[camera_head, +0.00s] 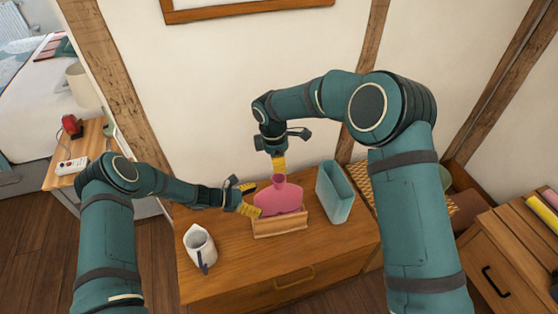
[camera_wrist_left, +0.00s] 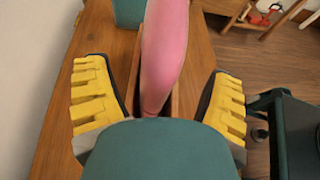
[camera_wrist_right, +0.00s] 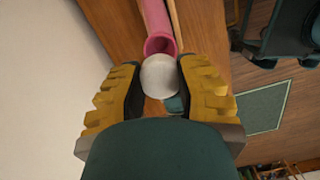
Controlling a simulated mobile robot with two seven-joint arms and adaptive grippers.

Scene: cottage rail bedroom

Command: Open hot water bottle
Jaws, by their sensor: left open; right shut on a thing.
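The pink hot water bottle (camera_head: 280,198) stands upright in a wooden holder (camera_head: 280,227) on the wooden cabinet. Its open neck (camera_wrist_right: 161,44) shows a dark hole in the right wrist view. My right gripper (camera_head: 279,166) is above the neck, shut on a round white stopper (camera_wrist_right: 160,76) that appears clear of the opening. I cannot make out the stopper in the head view. My left gripper (camera_head: 249,199) is open at the bottle's left side. In the left wrist view the bottle (camera_wrist_left: 163,50) lies between its spread yellow fingers, with visible gaps on both sides.
A white jug (camera_head: 200,246) with a dark handle stands at the cabinet's front left. A teal open container (camera_head: 334,192) stands close right of the bottle. The wall is behind. The cabinet's front (camera_head: 285,285) has free top space before the holder.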

